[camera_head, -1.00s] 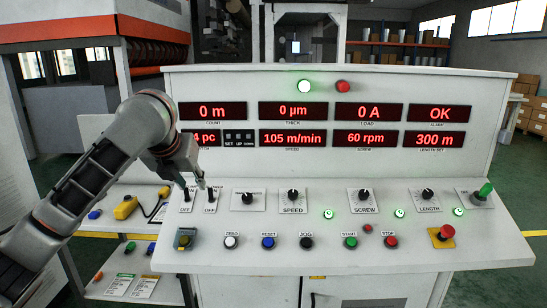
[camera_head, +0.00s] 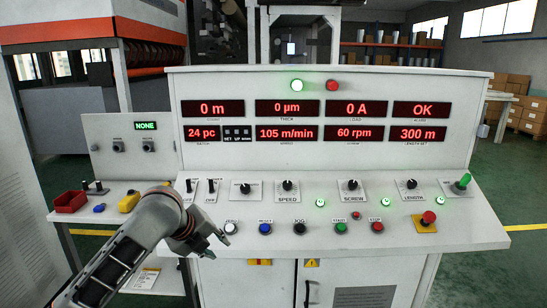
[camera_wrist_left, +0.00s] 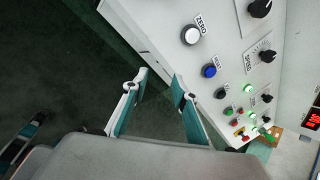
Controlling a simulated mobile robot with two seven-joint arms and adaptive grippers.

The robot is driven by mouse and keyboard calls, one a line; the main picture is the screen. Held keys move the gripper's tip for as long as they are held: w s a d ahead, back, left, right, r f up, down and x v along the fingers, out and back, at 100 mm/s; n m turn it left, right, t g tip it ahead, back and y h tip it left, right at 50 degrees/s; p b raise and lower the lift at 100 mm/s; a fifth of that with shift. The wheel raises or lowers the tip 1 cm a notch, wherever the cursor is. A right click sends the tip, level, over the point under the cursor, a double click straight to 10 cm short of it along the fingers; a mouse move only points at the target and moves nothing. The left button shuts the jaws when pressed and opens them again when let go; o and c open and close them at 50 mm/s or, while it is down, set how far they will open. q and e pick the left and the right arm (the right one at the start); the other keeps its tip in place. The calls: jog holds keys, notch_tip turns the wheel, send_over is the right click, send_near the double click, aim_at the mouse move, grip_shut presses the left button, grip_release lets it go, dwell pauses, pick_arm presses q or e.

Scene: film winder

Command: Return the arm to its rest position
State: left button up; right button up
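My left arm comes in from the lower left in the head view. Its gripper (camera_head: 216,246) hangs at the front left edge of the control console (camera_head: 455,232), below the two toggle switches and left of the white ZERO button (camera_head: 230,228). In the left wrist view the two fingers (camera_wrist_left: 158,88) stand apart with nothing between them, over dark floor. The console's sloping face with its buttons lies to the right of them there. The gripper appears clear of the console's controls. My right arm and gripper are not in view.
Two toggle switches (camera_head: 200,186), several knobs and coloured buttons, and a red emergency stop (camera_head: 428,218) line the console. A side table at left holds a red bin (camera_head: 70,202) and a yellow device (camera_head: 129,202). Open green floor (camera_head: 505,200) lies to the right.

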pick_arm(q)
jog(key=s+f+n+h, duration=0.1)
jog(key=s+f+n, duration=0.35)
jog(key=f, duration=0.35)
jog(key=s+d+f+n+t, duration=0.1)
jog(key=s+f+n, duration=0.2)
jog(key=f+n, duration=0.35)
jog(key=s+f+n+h, duration=0.1)
jog(key=s+f+n, duration=0.25)
jog(key=f, duration=0.65)
jog(key=s+a+f+n+y, duration=0.1)
jog(key=s+a+f+n, duration=0.1)
jog(key=s, duration=0.5)
jog(key=s+a+f+n+t+y, duration=0.1)
jog(key=s+a+f+n, duration=0.2)
jog(key=s, duration=0.5)
jog(key=s+a+f+n+t+y, duration=0.1)
jog(key=s+a+f+n, duration=0.2)
jog(key=s+f+n, duration=0.2)
jog(key=shift+s, duration=1.15)
